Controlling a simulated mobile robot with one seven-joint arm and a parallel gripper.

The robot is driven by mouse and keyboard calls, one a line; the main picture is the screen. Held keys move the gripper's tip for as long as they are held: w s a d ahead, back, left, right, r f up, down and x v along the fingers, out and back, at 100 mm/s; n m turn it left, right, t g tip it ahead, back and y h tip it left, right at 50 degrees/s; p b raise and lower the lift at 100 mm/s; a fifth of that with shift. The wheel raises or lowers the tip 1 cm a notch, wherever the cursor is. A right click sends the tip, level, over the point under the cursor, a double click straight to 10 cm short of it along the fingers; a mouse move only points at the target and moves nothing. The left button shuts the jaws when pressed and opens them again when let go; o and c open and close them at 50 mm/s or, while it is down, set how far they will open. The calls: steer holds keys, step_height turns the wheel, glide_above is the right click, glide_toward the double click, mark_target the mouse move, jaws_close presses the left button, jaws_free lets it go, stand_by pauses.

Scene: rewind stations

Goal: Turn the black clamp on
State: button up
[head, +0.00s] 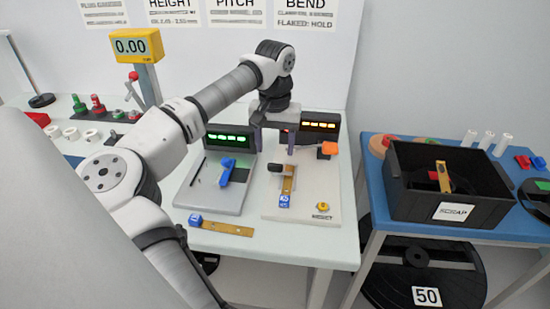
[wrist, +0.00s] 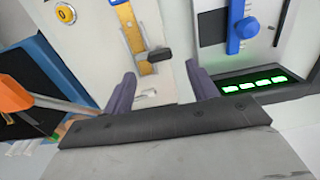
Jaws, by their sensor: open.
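The black clamp (head: 276,167) sits on the right-hand pale station plate (head: 315,190), over a brass strip with a blue end (head: 286,192). In the wrist view the black clamp (wrist: 159,55) lies just beyond and between my fingertips, with the brass strip (wrist: 134,38) beside it. My gripper (head: 275,145) is open and empty above the back of this plate, pointing down; its purple fingers also show in the wrist view (wrist: 160,80). I see no contact with the clamp. The display (head: 319,122) behind this station glows orange.
The left station has a blue clamp (head: 229,171) and a green-lit display (head: 230,138). An orange block (head: 327,149) on a rod stands right of my gripper. A yellow button (head: 322,207) is at the plate's front. A loose strip (head: 225,228) lies in front; a black scrap bin (head: 409,207) stands right.

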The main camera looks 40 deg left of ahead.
mark_target(275, 164)
step_height(275, 164, up, 9)
steer(key=shift+f, duration=0.2)
stand_by(0.6)
